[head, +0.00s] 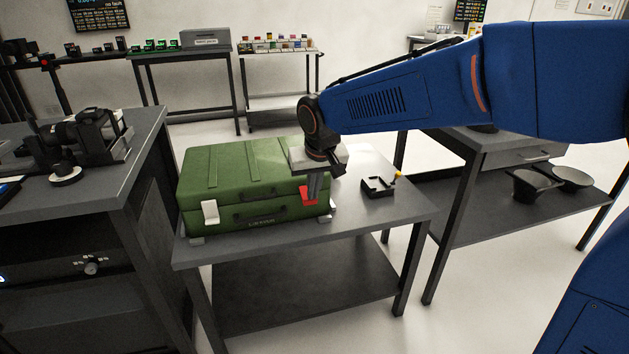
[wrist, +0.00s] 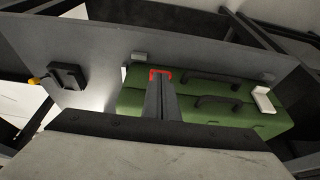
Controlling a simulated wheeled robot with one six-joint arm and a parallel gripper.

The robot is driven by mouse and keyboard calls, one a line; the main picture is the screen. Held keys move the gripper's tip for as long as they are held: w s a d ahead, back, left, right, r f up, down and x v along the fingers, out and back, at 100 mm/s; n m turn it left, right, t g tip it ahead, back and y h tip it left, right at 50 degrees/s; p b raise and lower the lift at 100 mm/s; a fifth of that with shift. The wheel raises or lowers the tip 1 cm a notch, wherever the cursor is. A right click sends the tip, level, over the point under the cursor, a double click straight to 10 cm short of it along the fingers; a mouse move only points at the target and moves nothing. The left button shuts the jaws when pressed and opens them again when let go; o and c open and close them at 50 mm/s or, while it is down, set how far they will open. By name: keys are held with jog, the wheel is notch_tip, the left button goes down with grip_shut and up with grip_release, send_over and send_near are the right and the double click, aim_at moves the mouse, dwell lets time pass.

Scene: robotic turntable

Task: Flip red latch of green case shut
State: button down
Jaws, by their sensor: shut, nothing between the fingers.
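The green case (head: 232,170) lies with its lid down on a small grey table. Its red latch (head: 307,196) is on the front face near the right end, and it also shows in the wrist view (wrist: 160,72). A white latch (head: 210,212) is on the front near the left end. My gripper (head: 313,199) is shut and empty, pointing down right at the red latch. Its fingers cover part of the latch in both views, so I cannot tell whether they touch it or how the latch is seated.
The small table (head: 390,225) holds a black device with a yellow knob (head: 378,185) right of the case. A grey workbench (head: 110,170) with equipment stands close on the left. Another table (head: 480,150) stands behind on the right. Table top right of the case is mostly free.

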jog(key=shift+w+f, duration=0.15)
jog(key=shift+f, duration=0.25)
jog(key=shift+f, duration=0.15)
jog(key=shift+w+a+f+t+y, duration=0.15)
jog(key=shift+f+t, duration=0.4)
jog(key=shift+f, duration=0.8)
jog(key=shift+w+f+t+y, duration=0.15)
jog(key=shift+f+t, duration=0.35)
jog(key=shift+f, duration=0.9)
jog(key=shift+w+a+f+t+y, duration=0.15)
jog(key=shift+f+t, duration=0.4)
jog(key=shift+f, duration=0.8)
jog(key=shift+d+r, duration=0.1)
jog(key=shift+r, duration=0.05)
